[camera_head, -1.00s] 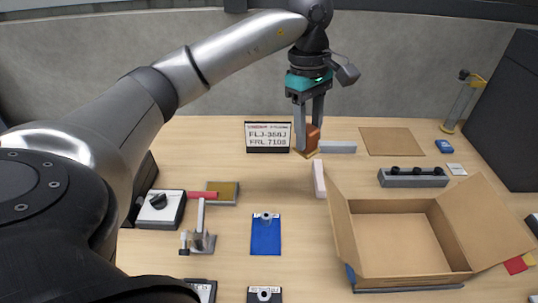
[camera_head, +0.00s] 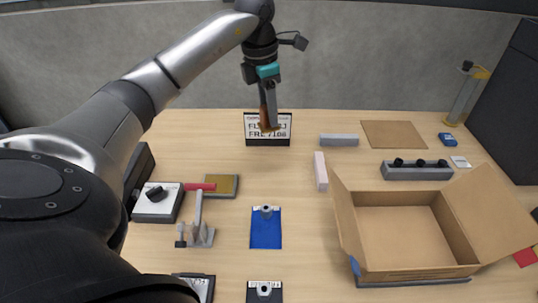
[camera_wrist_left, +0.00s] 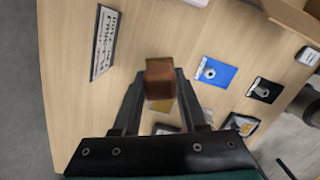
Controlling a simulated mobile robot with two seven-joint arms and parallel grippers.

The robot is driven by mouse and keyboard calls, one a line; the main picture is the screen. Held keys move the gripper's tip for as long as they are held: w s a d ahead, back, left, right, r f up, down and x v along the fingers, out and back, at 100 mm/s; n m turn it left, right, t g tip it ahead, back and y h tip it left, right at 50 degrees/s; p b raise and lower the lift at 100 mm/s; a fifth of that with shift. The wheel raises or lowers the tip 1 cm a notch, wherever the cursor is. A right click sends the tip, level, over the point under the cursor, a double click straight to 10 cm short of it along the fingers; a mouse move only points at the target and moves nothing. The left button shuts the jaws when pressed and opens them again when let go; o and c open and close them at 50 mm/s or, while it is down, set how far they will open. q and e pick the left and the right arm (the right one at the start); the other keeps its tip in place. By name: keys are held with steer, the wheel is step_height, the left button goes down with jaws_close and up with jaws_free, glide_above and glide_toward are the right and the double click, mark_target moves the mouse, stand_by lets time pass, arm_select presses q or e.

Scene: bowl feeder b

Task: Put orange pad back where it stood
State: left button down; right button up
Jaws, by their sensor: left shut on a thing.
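The orange pad, an orange-brown block (camera_head: 263,118), is held by my left gripper (camera_head: 268,118) in front of the white sign at the back of the table. In the left wrist view the block (camera_wrist_left: 159,78) sits between the two fingertips, with the fingers shut on it. It appears raised above the table. In the head view the near finger hides much of it. My right gripper is not in view.
A sign (camera_head: 281,130) stands behind the pad. A grey block (camera_head: 339,140), a pink bar (camera_head: 321,172) and a brown mat (camera_head: 392,134) lie to the right. An open cardboard box (camera_head: 400,268) is at front right. Bare table lies in front of the sign.

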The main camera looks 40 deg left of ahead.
arm_select(q)
step_height(320, 180, down, 12)
steer(key=shift+r+b, duration=0.2)
steer(key=shift+b, duration=0.8)
steer(key=shift+f, duration=0.35)
steer(key=shift+f+b, duration=0.4)
steer(key=shift+f, duration=1.3)
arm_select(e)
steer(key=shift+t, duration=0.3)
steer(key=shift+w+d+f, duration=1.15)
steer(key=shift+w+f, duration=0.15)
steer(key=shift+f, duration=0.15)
arm_select(q)
steer(key=shift+f, duration=0.1)
steer(key=shift+c, duration=2.2)
jaws_free()
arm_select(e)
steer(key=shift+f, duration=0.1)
